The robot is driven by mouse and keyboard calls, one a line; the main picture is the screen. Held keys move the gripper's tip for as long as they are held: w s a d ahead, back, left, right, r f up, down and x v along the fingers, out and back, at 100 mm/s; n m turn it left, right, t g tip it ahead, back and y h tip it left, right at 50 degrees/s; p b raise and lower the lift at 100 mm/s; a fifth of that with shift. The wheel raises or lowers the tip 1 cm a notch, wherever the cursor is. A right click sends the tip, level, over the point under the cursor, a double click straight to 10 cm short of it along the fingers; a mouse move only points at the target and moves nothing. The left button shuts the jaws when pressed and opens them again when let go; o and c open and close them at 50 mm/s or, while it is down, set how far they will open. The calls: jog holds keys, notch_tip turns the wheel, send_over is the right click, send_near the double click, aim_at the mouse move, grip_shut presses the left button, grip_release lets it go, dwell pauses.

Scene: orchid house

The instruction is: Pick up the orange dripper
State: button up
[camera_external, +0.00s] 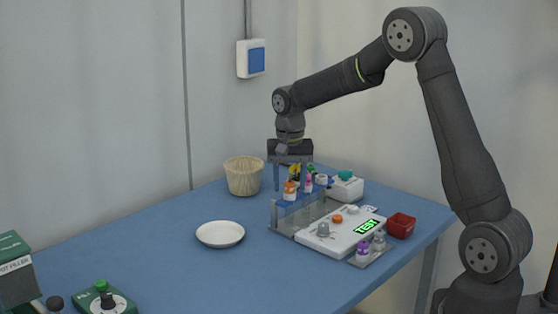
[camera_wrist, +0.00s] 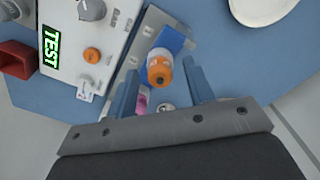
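The orange dripper (camera_external: 290,190) is a small bottle with an orange top, standing in the clear, blue-topped rack (camera_external: 283,203). In the wrist view the orange dripper (camera_wrist: 160,70) shows from above, near the blue rack top (camera_wrist: 174,41). My gripper (camera_external: 290,176) points down over the rack. In the wrist view my gripper (camera_wrist: 161,72) is open, with one blue finger on each side of the dripper's picture. I cannot tell whether the fingertips are level with it or above it; no grip on it shows.
A pink bottle (camera_external: 308,184) and a white-topped one (camera_external: 321,180) stand close by in the rack. A white device with a green TEST display (camera_external: 367,226) lies in front. A red box (camera_external: 401,226) is at right; a white saucer (camera_external: 220,234) and basket (camera_external: 244,175) are left.

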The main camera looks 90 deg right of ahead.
jog(key=c, duration=0.9)
